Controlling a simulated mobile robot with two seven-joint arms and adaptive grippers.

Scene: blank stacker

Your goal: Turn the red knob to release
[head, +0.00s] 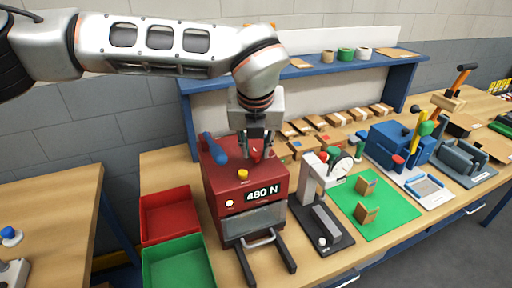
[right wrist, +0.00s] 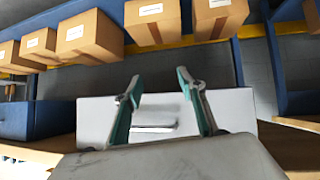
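The red machine (head: 230,180) with a "480 N" display stands on the wooden bench in the head view. The red knob (head: 256,155) shows in part on its top, behind and between the fingers of my left gripper (head: 258,152). The left gripper points down over the top right of the machine, with its fingers on either side of the knob. Whether the fingers touch it, I cannot tell. My right gripper (right wrist: 165,100) shows in the right wrist view with its two fingers apart and nothing between them.
A dial gauge stand (head: 318,190) is just to the right. Red (head: 143,220) and green (head: 147,268) bins sit left. Cardboard boxes (right wrist: 90,38) stand on a shelf in the right wrist view.

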